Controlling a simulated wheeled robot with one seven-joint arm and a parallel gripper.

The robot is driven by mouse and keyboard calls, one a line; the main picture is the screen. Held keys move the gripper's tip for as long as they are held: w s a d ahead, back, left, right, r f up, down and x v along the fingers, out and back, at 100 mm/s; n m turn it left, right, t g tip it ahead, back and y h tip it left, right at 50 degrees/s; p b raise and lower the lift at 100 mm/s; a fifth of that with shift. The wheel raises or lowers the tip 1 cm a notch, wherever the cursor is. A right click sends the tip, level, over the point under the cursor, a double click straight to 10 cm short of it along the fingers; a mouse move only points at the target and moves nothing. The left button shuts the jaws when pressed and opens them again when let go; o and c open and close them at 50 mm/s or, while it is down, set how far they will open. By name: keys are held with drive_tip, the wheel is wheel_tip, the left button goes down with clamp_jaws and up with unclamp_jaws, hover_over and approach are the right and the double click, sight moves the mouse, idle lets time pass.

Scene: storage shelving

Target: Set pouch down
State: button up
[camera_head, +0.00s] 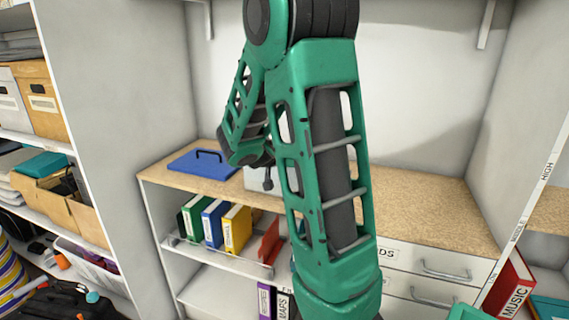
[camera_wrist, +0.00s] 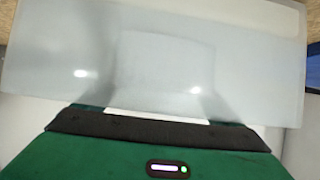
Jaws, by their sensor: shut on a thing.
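A pale, translucent pouch (camera_wrist: 160,55) spans most of the wrist view. It also shows in part in the head view (camera_head: 257,181), as a grey-white patch behind my arm, over the wooden counter (camera_head: 430,205). My gripper (camera_wrist: 155,114) is shut on the pouch's near edge; the pouch hides the fingertips. In the head view my arm hides most of the pouch and the gripper. I cannot tell whether the pouch touches the counter.
A blue clipboard (camera_head: 203,163) lies on the counter to the left of my arm. Green, blue and yellow binders (camera_head: 237,230) stand on the shelf below. The counter to the right of my arm is clear, bounded by the right side wall and drawers (camera_head: 440,270).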

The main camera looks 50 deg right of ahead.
drive_tip(key=o, duration=0.8)
drive_tip(key=shift+f, duration=0.15)
drive_tip(key=v, duration=1.2)
drive_tip(key=s+a+f+n+g+y, duration=0.2)
drive_tip(key=s+a, duration=0.5)
drive_tip(key=s, duration=0.4)
drive_tip(key=s+a+f+n+g+y, duration=0.2)
drive_tip(key=s+a+f+n+y, duration=0.3)
drive_tip(key=s, duration=0.7)
drive_tip(key=a+f+y, duration=0.2)
drive_tip(key=a+y, duration=0.1)
drive_tip(key=y, duration=0.1)
drive_tip(key=shift+s+g+y, duration=0.3)
